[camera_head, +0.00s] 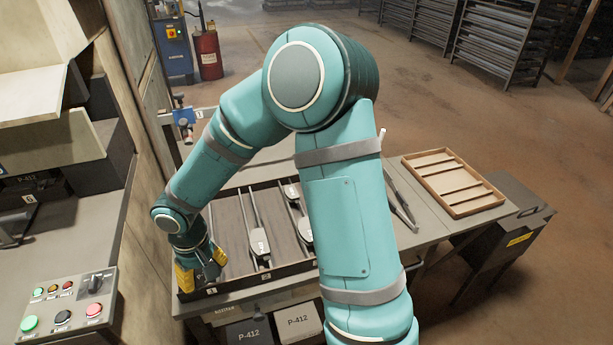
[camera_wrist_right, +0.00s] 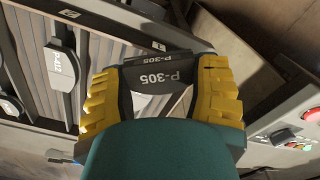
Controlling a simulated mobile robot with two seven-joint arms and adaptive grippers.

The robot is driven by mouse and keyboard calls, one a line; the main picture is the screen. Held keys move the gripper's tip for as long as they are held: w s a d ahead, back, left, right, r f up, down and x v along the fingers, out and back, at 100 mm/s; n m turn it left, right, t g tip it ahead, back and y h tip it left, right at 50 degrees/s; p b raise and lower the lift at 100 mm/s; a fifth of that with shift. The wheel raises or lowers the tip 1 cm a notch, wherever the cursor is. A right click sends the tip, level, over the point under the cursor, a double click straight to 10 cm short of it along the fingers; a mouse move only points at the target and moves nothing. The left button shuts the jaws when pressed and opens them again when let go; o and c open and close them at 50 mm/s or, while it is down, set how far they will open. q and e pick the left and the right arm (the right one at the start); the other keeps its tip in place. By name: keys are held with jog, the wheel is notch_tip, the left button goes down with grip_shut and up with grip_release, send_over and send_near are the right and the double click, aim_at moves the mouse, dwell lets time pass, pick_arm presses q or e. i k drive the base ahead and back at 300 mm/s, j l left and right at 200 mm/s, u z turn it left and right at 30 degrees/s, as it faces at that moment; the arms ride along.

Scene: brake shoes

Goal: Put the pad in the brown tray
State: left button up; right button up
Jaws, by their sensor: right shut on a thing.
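My right gripper (camera_head: 200,268) is low over the left end of the dark slotted rack (camera_head: 232,292). In the right wrist view its yellow fingers (camera_wrist_right: 163,97) are shut on a dark grey pad (camera_wrist_right: 150,102) marked P-305. In the head view the held pad is mostly hidden by the fingers. The brown tray (camera_head: 478,208), shallow and split by slats into several empty-looking slots, lies at the table's right end, far from the gripper. My left gripper is not in view.
Grey pads (camera_head: 258,243) on rails stand in the rack's other lanes; one also shows in the wrist view (camera_wrist_right: 62,68). A wall and control panel (camera_head: 68,305) are close to the gripper's left. Long dark tools (camera_head: 400,195) lie between rack and tray. My forearm hides part of the table.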

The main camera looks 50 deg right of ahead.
aim_at(476, 189)
jog(key=k+l, duration=0.15)
jog(key=l, duration=0.3)
jog(key=k+l, duration=0.15)
jog(key=l, duration=0.3)
jog(key=k+l, duration=0.15)
jog(key=l, duration=0.3)
jog(key=k+l, duration=0.15)
jog(key=l, duration=0.3)
jog(key=k+l, duration=0.15)
jog(key=l, duration=0.3)
jog(key=k+l, duration=0.15)
jog(key=l, duration=0.3)
jog(key=k+l, duration=0.2)
jog(key=l, duration=0.25)
jog(key=k+l, duration=0.15)
jog(key=l, duration=0.35)
